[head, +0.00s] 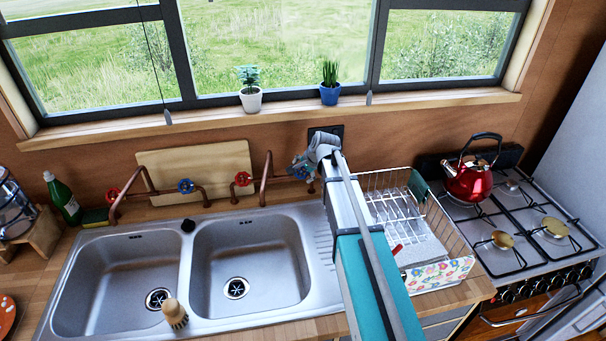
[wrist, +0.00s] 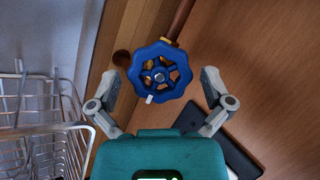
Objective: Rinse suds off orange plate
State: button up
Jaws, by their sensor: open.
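An orange plate (head: 7,312) with white spots lies on the counter at the far left edge of the head view, partly cut off. I cannot tell whether the spots are suds. My gripper (wrist: 160,88) is open, with one finger on each side of a blue valve wheel (wrist: 161,75) in the wrist view. The fingers appear apart from the wheel. In the head view my gripper (head: 303,165) is at the right end of the copper pipes, partly hiding that wheel. The double sink has a left basin (head: 118,275) and a right basin (head: 262,250), with no water visible.
A brush (head: 175,314) stands at the sink's front edge. A wire dish rack (head: 440,225) is right of my arm, and a red kettle (head: 469,182) is on the stove. A cutting board (head: 195,168) leans behind the pipes. A green bottle (head: 63,199) stands left.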

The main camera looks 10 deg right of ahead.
jog(key=c, duration=1)
jog(key=shift+o, duration=0.2)
jog(key=shift+n, duration=0.3)
jog(key=n+p, duration=0.1)
jog(key=n, duration=0.2)
jog(key=shift+w+a+r+g+h, duration=0.1)
jog(key=shift+g+h, duration=0.3)
jog(key=shift+n+g+h+p, duration=0.45)
jog(key=shift+n+h, duration=0.25)
jog(key=shift+n, duration=1.4)
